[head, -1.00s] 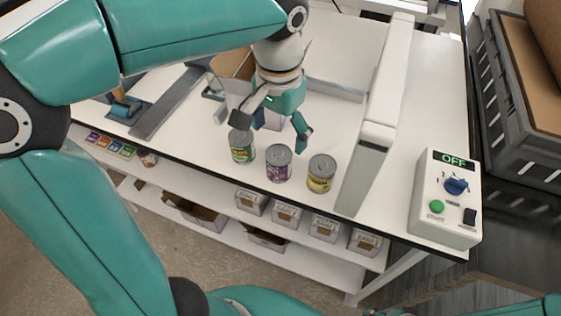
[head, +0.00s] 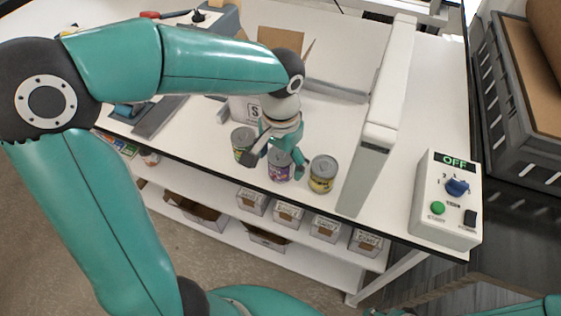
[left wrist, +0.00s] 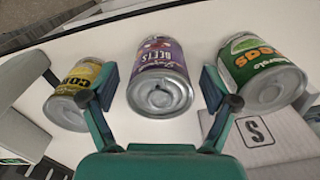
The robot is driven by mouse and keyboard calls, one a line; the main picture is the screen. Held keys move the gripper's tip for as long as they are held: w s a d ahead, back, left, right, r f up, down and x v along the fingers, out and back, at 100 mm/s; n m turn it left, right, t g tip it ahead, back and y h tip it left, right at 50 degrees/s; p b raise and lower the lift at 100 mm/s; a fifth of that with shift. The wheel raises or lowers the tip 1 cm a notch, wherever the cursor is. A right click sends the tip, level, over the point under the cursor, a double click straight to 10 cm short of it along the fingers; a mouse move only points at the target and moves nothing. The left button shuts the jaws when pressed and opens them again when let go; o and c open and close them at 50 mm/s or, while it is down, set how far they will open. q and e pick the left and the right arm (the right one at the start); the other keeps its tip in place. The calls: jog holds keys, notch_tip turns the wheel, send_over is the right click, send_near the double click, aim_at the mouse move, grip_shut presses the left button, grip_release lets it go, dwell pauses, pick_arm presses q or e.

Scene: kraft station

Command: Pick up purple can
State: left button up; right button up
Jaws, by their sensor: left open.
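The purple can (head: 279,172) stands on the white table between two other cans, partly covered by my left gripper in the head view. In the left wrist view the purple can (left wrist: 160,62), labelled "BEETS", sits between the open fingers, with a gap on each side. My left gripper (head: 273,170) is open, its fingers low around the can; it also shows in the left wrist view (left wrist: 160,92). The green can (head: 241,141) is on the left in the head view and the yellow can (head: 323,173) on the right. My right gripper does not show.
A white box marked "S" (left wrist: 275,142) lies close behind the cans. A long white machine part (head: 376,132) stands right of the yellow can. A control box (head: 446,200) reading "OFF" stands at the table's right end. The table's front edge is close to the cans.

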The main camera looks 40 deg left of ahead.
pick_arm(q)
jog(key=c, duration=1.4)
jog(key=shift+o, duration=0.2)
jog(key=shift+r, duration=0.25)
